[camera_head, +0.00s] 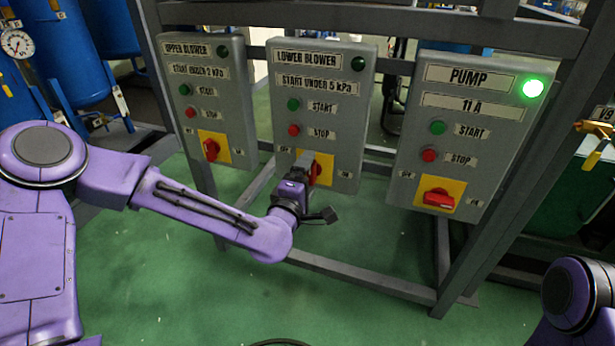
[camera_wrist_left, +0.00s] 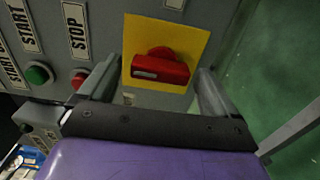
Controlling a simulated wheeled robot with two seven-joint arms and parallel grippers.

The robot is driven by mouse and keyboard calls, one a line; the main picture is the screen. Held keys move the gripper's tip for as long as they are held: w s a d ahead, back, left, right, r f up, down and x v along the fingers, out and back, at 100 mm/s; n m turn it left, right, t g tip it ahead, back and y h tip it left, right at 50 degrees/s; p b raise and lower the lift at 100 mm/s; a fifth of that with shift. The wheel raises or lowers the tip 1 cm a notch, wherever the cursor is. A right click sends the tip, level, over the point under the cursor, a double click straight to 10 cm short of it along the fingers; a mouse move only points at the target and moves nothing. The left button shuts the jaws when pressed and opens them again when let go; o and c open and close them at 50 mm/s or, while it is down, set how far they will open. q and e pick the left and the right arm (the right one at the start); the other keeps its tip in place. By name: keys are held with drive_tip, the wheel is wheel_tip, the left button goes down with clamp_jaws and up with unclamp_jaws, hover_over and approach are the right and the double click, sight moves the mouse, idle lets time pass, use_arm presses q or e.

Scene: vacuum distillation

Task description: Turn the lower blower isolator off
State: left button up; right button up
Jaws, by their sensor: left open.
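The lower blower box (camera_head: 322,100) is the middle grey box, with a green start button (camera_head: 293,104) and a red stop button (camera_head: 293,130). Its red isolator handle (camera_head: 315,172) on a yellow plate is partly hidden by my left gripper (camera_head: 304,165) in the head view. In the left wrist view, the red handle (camera_wrist_left: 160,70) lies crosswise on its yellow plate (camera_wrist_left: 190,33), between the two spread fingers of my left gripper (camera_wrist_left: 157,87). Gaps show between handle and fingers. My right gripper is out of view.
The upper blower box (camera_head: 205,90) stands left, its red isolator handle (camera_head: 211,149) near the forearm. The pump box (camera_head: 465,115) stands right, with a lit green lamp (camera_head: 532,88). Grey frame bars (camera_head: 360,275) run below the boxes. The green floor in front is clear.

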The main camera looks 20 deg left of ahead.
use_arm(q)
drive_tip(key=shift+s, duration=0.15)
drive_tip(key=s+p, duration=0.3)
drive_tip(key=s, duration=0.7)
drive_tip(key=shift+s+a+p, duration=0.15)
drive_tip(key=shift+a+p, duration=0.05)
drive_tip(key=shift+p, duration=0.15)
